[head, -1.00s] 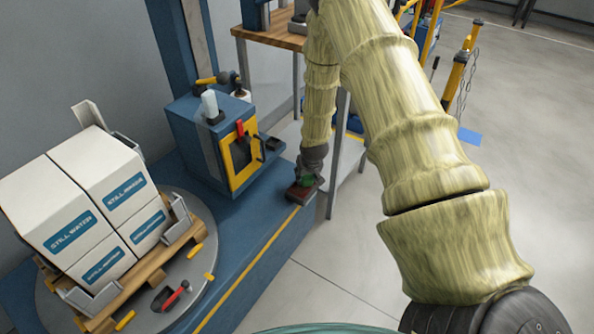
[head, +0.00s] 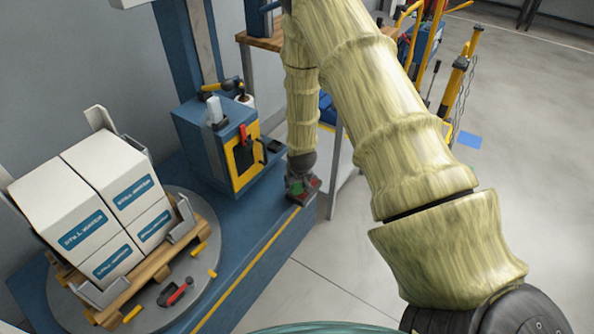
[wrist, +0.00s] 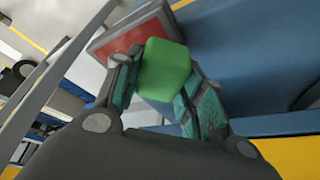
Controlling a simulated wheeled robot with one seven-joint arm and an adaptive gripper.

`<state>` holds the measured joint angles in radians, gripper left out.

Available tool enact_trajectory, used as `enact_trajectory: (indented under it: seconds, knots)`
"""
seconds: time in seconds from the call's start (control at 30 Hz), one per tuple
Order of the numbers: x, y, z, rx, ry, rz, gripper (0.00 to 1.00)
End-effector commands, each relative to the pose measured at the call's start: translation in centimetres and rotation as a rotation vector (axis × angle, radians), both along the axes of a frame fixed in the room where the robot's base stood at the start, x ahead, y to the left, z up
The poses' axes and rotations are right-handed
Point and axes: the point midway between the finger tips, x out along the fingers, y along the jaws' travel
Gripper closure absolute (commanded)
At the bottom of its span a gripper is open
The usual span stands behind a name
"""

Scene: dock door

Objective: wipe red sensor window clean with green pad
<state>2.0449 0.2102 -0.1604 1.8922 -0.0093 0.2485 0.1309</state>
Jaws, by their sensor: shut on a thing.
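My gripper (wrist: 155,95) is shut on the green pad (wrist: 165,69), which sits between its two fingers in the wrist view. The red sensor window (wrist: 138,45), a red panel in a grey frame, lies just beyond the pad, and the pad overlaps its lower right part in this view. I cannot tell whether the pad touches it. In the head view my gripper (head: 300,178) is low at the right end of the blue base, with the green pad (head: 297,187) and a bit of the red window (head: 313,184) showing beside it.
A blue machine box (head: 222,150) with a yellow-framed front stands left of my gripper. White cartons (head: 92,208) sit on a wooden pallet on a grey turntable (head: 60,304). A red-handled clamp (head: 175,292) lies there. A wooden-topped table (head: 262,41) stands behind my arm. Open floor (head: 345,262) is to the right.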

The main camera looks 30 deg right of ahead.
Motion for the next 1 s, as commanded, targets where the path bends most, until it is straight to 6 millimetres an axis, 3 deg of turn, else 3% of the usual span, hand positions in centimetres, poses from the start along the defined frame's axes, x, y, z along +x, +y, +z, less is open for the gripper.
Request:
enact_trajectory:
  seconds: [0.5,1.0]
  knots:
    - [0.1,0.3,4.8,-0.001,0.000,0.005,0.87]
    - [0.3,0.8,5.4,0.000,-0.001,0.011,0.87]
